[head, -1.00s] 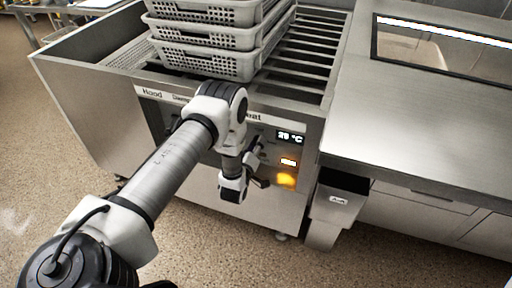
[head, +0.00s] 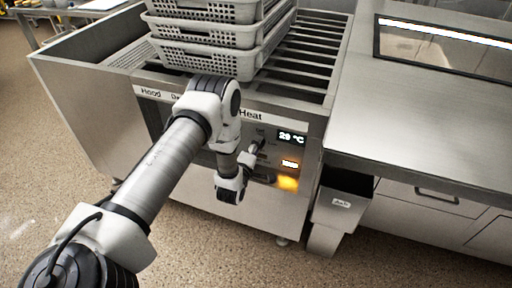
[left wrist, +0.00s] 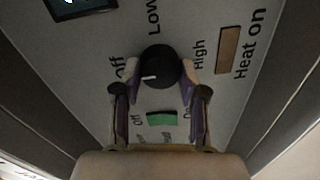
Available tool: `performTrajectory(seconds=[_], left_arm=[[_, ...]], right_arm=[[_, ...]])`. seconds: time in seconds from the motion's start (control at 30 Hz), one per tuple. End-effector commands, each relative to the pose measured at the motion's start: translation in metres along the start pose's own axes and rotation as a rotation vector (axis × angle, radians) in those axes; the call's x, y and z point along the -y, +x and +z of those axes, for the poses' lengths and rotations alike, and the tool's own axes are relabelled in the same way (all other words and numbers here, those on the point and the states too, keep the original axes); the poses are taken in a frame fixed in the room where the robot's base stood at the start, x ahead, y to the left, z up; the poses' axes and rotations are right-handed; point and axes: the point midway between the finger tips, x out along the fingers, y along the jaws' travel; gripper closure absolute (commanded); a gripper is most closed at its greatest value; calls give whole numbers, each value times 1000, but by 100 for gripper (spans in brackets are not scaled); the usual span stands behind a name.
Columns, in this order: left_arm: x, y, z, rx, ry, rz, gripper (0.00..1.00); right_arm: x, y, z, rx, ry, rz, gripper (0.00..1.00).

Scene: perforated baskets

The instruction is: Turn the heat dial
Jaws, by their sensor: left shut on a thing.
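The heat dial (left wrist: 160,67) is a round black knob with a white mark, seen in the left wrist view on the grey panel. Its mark points left, roughly toward the "Off" label; "Low" and "High" stand around it. My left gripper (left wrist: 159,91) is shut on the dial, with one finger on each side. In the head view my left gripper (head: 257,147) is at the front panel (head: 308,150) under the "Heat" label, and the dial is largely hidden behind it. My right gripper is not in view.
A lit temperature display (head: 291,137) and a glowing orange indicator (head: 289,164) are right of my gripper. Stacked perforated baskets (head: 205,58) stand on the machine's rails. A metal bin (head: 340,203) is to the right, beside a steel counter (head: 430,130).

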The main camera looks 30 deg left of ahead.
Motion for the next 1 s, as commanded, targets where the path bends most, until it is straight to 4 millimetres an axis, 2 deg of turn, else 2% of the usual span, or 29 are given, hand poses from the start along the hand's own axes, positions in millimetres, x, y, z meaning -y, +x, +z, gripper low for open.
performTrajectory(seconds=[0.3,0.33,0.4,0.77,0.87,1.0], left_arm=[[-1,1,0,0,-2,2,93],[-1,1,0,0,-2,2,51],[-1,0,0,0,-2,2,33],[0,-4,0,0,-1,-1,33],[1,-18,0,1,-1,-3,33],[1,-53,0,1,-1,-5,33]], right_arm=[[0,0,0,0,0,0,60],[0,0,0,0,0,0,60],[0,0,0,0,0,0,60],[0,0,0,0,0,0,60],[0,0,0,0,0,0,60],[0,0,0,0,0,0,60]])
